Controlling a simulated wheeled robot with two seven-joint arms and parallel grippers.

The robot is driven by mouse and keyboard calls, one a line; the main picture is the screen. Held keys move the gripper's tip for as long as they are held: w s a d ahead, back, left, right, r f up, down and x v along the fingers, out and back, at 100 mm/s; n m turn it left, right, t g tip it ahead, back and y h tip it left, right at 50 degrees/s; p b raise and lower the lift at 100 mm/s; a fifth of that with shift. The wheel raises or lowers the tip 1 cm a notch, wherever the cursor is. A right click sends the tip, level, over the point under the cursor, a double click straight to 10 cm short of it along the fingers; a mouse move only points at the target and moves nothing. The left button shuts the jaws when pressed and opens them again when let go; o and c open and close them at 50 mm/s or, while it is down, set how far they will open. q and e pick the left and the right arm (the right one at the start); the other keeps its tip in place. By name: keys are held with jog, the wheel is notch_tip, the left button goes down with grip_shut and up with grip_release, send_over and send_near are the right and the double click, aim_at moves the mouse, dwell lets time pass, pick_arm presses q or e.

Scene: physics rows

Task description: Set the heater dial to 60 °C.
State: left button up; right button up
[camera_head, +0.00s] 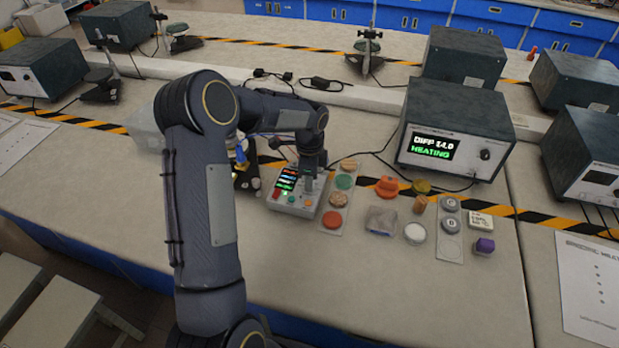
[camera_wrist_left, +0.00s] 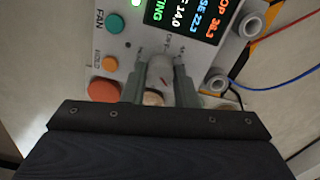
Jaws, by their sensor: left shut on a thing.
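The heater control box (camera_head: 283,203) is a small light-grey unit on the bench, with a colour display and several buttons. My left gripper (camera_head: 309,183) points down onto its right part. In the left wrist view, my left gripper (camera_wrist_left: 161,80) is shut on the grey round dial (camera_wrist_left: 162,68), one finger on each side. The box's display (camera_wrist_left: 190,18) shows in part: a red 36.3, a 22.3, a 14.0 and green text ending in "TING". The dial's set value cannot be read. My right gripper is not in view.
A larger instrument (camera_head: 458,125) behind right reads "DIFF 14.0 HEATING". Right of the control box lie a strip of coloured discs (camera_head: 338,200), an orange piece (camera_head: 387,186), a white dish (camera_head: 415,233) and a purple cube (camera_head: 485,246). Cables run behind. The front bench is clear.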

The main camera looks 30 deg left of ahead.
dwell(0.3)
pick_arm(q)
jog(key=o, duration=1)
notch_tip(320, 180, up, 7)
jog(key=shift+r+b, duration=0.2)
jog(key=shift+b, duration=0.1)
jog(key=shift+r, duration=0.25)
